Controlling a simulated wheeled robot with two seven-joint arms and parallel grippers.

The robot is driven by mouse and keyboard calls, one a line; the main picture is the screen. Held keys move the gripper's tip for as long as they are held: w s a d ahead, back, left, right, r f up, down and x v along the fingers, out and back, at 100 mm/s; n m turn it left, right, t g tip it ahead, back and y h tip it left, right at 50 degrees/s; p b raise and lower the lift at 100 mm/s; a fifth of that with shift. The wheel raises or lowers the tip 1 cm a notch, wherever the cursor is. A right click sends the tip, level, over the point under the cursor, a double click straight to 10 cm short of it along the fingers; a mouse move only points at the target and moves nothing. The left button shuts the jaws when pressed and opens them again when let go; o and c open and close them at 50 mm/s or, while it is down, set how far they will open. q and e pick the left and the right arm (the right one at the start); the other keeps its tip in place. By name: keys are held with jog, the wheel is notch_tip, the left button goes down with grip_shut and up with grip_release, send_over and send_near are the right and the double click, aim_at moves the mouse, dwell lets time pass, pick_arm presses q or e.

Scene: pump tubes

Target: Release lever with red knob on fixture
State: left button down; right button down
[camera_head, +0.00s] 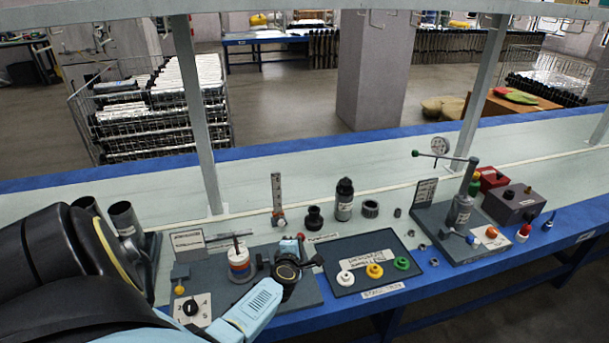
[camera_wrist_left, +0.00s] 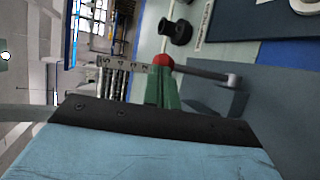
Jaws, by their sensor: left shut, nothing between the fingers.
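The red knob (camera_head: 300,236) shows just behind my left gripper (camera_head: 302,252) in the head view. In the left wrist view the red knob (camera_wrist_left: 163,60) sits at the end of a dark lever rod (camera_wrist_left: 200,71), which runs right to a silver pivot (camera_wrist_left: 232,81). The green fingertips of my left gripper (camera_wrist_left: 162,88) are shut and empty, close beside the knob. I cannot tell whether they touch it. The fixture's grey base plate (camera_head: 303,291) lies under the gripper, which hides part of the lever in the head view. My right gripper is not in view.
A dark mat (camera_head: 345,250) with white, yellow and green rings lies to the right. A press fixture (camera_head: 460,210) stands farther right.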

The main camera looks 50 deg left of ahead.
pick_arm(q)
jog(key=shift+a+r, duration=0.15)
dwell(0.4)
jog(key=r+p+v, duration=0.1)
jog(key=p+v, duration=0.5)
jog(key=v, duration=0.8)
jog(key=shift+w+a, duration=0.1)
jog(key=s+d+f+m+g+h+b, duration=0.1)
jog(key=s+d+f+m+h, duration=0.3)
jog(key=d+f+m, duration=0.5)
jog(key=s+d+f+m+g+h+b, duration=0.25)
jog(key=s+d+f+m, duration=0.3)
jog(key=f, duration=0.65)
jog(key=s+d+f+m+g, duration=0.1)
jog(key=s+f+m, duration=0.3)
jog(key=s, duration=0.4)
jog(key=s+d+f+m+g+h+b, duration=0.1)
jog(key=s+d+f+m+g, duration=0.1)
jog(key=s+f+m, duration=0.3)
jog(key=s+d+f+m+g+h, duration=0.1)
jog(key=s+f+m+g, duration=0.3)
jog(key=s, duration=0.7)
jog(key=shift+s+d+f+m+b, duration=0.15)
jog(key=shift+s+d+m+b, duration=0.25)
jog(key=shift+d+m, duration=0.35)
